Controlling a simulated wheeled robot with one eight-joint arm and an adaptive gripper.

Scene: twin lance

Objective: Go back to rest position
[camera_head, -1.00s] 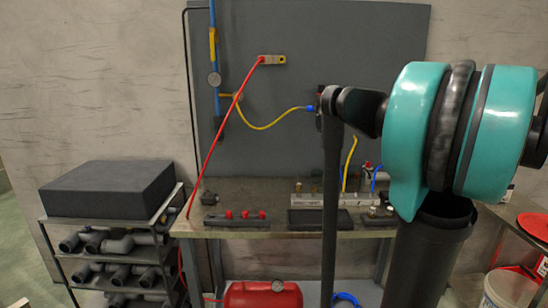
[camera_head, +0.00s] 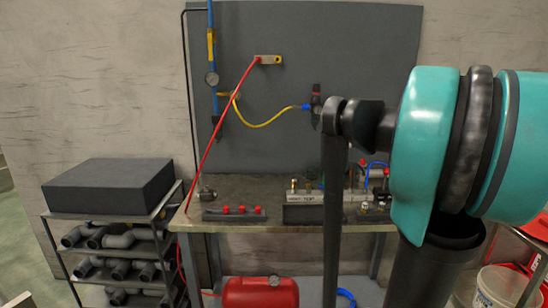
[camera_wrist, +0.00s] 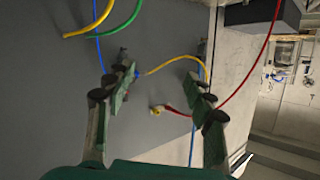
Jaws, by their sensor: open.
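My gripper (camera_wrist: 162,88) shows in the wrist view with its two fingers spread apart. Nothing is between the fingertips; the grey panel, a yellow hose and the red hose's end lie beyond them. The fingers appear clear of the panel, though the exact gap cannot be told. In the head view my gripper cannot be made out; my dark arm link and large teal joint fill the right side.
A shelf rack (camera_head: 68,258) with pipes stands left.

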